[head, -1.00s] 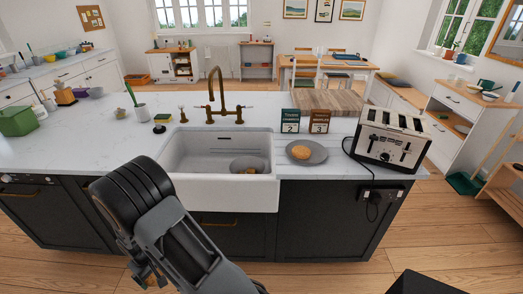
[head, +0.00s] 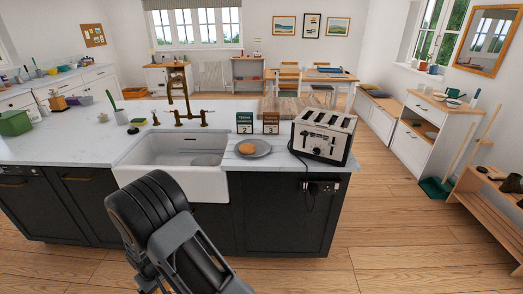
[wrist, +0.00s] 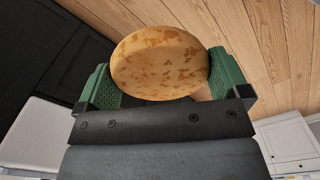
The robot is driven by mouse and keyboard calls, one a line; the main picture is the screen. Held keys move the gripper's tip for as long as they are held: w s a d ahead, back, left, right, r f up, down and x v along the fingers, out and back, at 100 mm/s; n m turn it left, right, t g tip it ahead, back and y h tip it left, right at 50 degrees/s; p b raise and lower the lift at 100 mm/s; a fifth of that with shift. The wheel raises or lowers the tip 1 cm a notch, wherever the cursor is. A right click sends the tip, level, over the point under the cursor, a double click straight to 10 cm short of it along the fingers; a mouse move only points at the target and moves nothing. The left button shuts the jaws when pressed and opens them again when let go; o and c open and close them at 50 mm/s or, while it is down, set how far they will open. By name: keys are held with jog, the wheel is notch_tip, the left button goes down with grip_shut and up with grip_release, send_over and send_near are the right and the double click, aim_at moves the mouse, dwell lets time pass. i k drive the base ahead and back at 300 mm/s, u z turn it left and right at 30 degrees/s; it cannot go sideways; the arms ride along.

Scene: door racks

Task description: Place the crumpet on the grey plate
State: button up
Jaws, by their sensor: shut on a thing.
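My gripper (wrist: 160,80) shows in the wrist view, its two green-padded fingers shut on a crumpet (wrist: 158,62), a round golden disc with brown patches. The crumpet is held above wooden floor, beside a dark cabinet front. In the head view my arm is in front of the counter, and the gripper's fingers and the held crumpet are hidden. The grey plate (head: 264,151) lies on the white counter, right of the sink and left of the toaster. A small round golden-brown item (head: 247,148) lies on the plate; it looks like another crumpet.
A toaster (head: 322,137) stands right of the plate, its cord hanging down the counter end. Open wooden floor (head: 410,235) lies to the right.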

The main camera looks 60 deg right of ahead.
aim_at(260, 148)
jog(key=z, duration=1.3)
